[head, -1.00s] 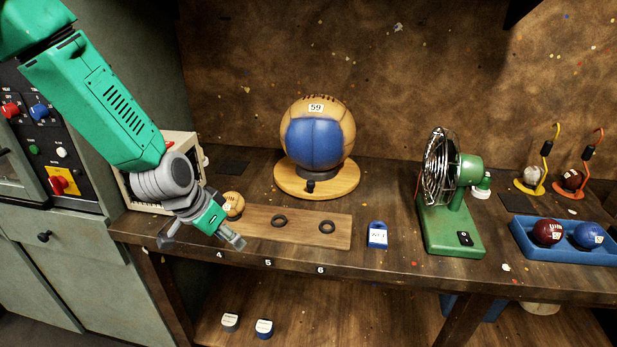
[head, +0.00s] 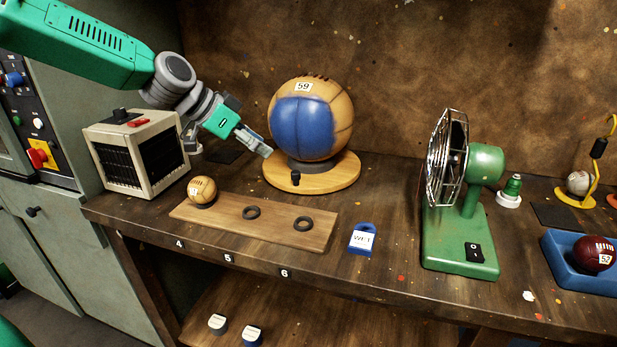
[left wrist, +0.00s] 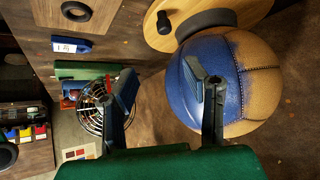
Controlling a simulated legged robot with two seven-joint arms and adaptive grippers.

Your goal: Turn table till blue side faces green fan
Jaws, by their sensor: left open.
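A tan leather ball with a blue panel (head: 303,128) sits on a round wooden turntable (head: 340,178) with a black knob (head: 295,178) at its front. The blue panel faces front and slightly left in the head view. The green fan (head: 470,215) stands to the right, its wire cage turned left toward the ball. My left gripper (head: 258,146) is open, just left of the ball and above the turntable's left edge. In the left wrist view its fingers (left wrist: 208,88) overlap the blue panel; I cannot tell whether they touch it. My right gripper is not in view.
A wooden board (head: 275,223) with a small tan ball (head: 202,190) and two black rings lies in front. A blue WET tag (head: 363,239) is right of it. A beige heater (head: 135,152) stands left, a blue tray (head: 575,268) right. Tabletop between turntable and fan is clear.

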